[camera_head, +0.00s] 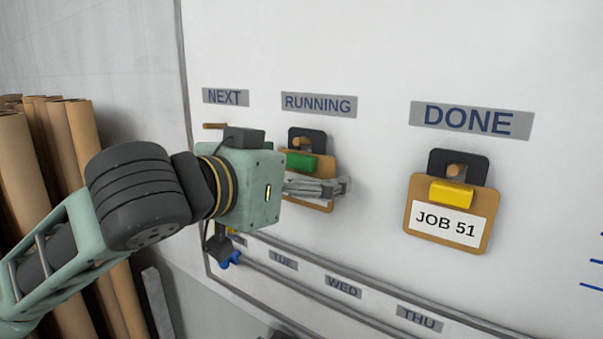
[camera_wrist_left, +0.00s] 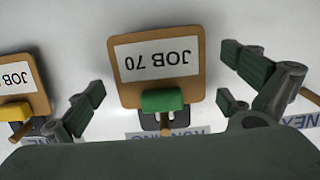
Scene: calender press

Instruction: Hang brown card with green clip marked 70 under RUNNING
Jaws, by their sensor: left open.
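The brown card (camera_head: 321,206) with a green clip (camera_head: 301,161) is at the peg (camera_head: 302,143) under the RUNNING sign (camera_head: 319,104). The peg appears to pass through its black hanger plate. In the left wrist view the card (camera_wrist_left: 188,88) appears upside down and reads JOB 70, with its green clip (camera_wrist_left: 162,100) below. My left gripper (camera_head: 322,187) is in front of the card and hides its label in the head view. In the wrist view its fingers (camera_wrist_left: 162,92) are open, one on each side of the card with gaps. My right gripper is not in view.
A brown JOB 51 card (camera_head: 448,215) with a yellow clip hangs under DONE (camera_head: 471,119). The peg (camera_head: 213,126) under NEXT (camera_head: 225,97) is bare. Rails with day labels (camera_head: 343,287) run below. Brown rolls (camera_head: 62,140) stand at left.

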